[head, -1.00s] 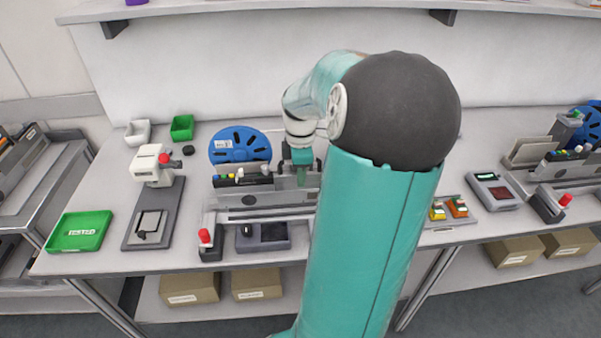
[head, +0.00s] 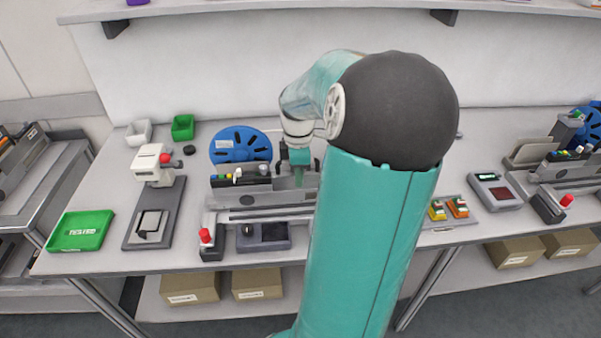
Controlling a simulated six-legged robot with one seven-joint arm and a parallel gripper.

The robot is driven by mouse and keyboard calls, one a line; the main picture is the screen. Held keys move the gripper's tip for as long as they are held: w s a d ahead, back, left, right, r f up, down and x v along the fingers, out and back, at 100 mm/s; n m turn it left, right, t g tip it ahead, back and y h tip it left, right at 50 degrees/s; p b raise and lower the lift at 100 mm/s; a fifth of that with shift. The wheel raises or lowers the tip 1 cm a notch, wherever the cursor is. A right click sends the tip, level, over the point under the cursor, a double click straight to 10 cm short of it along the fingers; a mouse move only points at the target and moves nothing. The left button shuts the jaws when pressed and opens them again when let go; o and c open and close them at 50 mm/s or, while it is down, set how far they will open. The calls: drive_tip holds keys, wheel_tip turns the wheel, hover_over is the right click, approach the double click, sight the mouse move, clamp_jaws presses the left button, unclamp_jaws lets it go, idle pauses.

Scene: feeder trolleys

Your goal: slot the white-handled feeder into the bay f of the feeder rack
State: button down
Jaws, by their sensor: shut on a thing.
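The feeder rack (head: 262,214) is a long grey frame in the middle of the bench, with its right end hidden behind my arm. My gripper (head: 299,176) points down over the right part of the rack. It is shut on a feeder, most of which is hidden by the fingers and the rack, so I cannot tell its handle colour. A row of small coloured parts, one of them white (head: 238,173), shows on the rack's left part. The bay letters are too small to read, and I cannot tell how deep the held feeder sits.
A blue reel (head: 241,146) stands behind the rack. A red-topped post (head: 205,236) and dark scale-like device (head: 263,237) stand in front. A white press-like device (head: 152,165) and green tray (head: 80,230) are left. Right are orange-yellow parts (head: 458,206) and another rack (head: 570,172).

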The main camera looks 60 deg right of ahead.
drive_tip(key=shift+w+a, duration=0.35)
drive_tip(key=shift+w, duration=0.15)
drive_tip(key=c, duration=1.2)
unclamp_jaws()
drive_tip(key=shift+o, duration=0.2)
drive_tip(key=shift+r, duration=0.1)
wheel_tip(320, 180, up, 14)
drive_tip(key=shift+f, duration=0.15)
